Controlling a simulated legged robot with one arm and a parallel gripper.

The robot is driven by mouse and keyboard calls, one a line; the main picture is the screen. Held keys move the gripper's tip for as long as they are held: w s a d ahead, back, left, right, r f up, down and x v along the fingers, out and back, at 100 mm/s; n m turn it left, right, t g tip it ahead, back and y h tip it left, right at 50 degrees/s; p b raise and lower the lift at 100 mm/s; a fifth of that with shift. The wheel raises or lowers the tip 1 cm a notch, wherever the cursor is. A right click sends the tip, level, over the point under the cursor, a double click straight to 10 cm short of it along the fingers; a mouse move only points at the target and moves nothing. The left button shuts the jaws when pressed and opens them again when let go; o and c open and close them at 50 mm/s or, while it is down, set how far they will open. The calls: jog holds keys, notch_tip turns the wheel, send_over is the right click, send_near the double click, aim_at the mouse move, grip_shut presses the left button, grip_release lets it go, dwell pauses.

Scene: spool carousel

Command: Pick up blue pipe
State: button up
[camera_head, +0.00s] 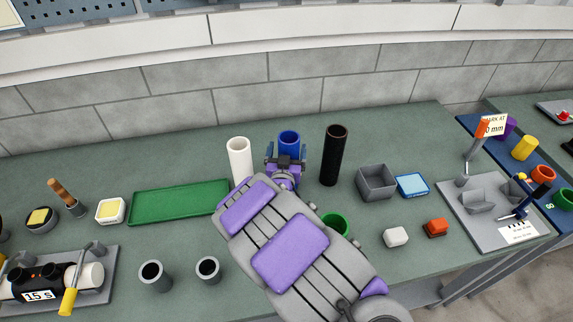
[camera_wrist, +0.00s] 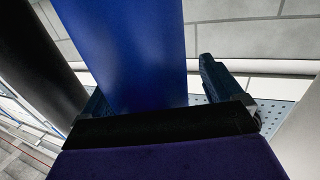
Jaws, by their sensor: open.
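The blue pipe (camera_head: 289,139) stands upright on the green bench, between a white pipe (camera_head: 240,158) and a black pipe (camera_head: 334,156). My gripper (camera_head: 286,157) is open in front of it, with one finger at each side of the pipe in the head view. The gripper hides the pipe's lower part. In the wrist view the blue pipe (camera_wrist: 130,50) fills the space ahead of my open gripper (camera_wrist: 155,92), closer to one finger. A gap shows between the pipe and the right-hand finger. I cannot tell whether the other finger touches it.
The white and black pipes stand close on either side. A green pipe (camera_head: 335,224) is beside my arm. A green tray (camera_head: 178,203) lies left, a grey box (camera_head: 376,183) and blue block (camera_head: 412,185) right. Two grey cups (camera_head: 154,277) (camera_head: 208,269) stand in front. A brick wall is behind.

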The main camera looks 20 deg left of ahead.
jog(key=shift+a, duration=0.1)
jog(key=shift+d+r, duration=0.2)
jog(key=shift+d, duration=0.6)
jog(key=c, duration=0.4)
jog(key=shift+c, duration=1.1)
jog(key=shift+a+f, duration=0.15)
jog(key=shift+a, duration=0.4)
jog(key=c, duration=0.6)
jog(key=shift+d, duration=0.1)
jog(key=shift+c, duration=0.2)
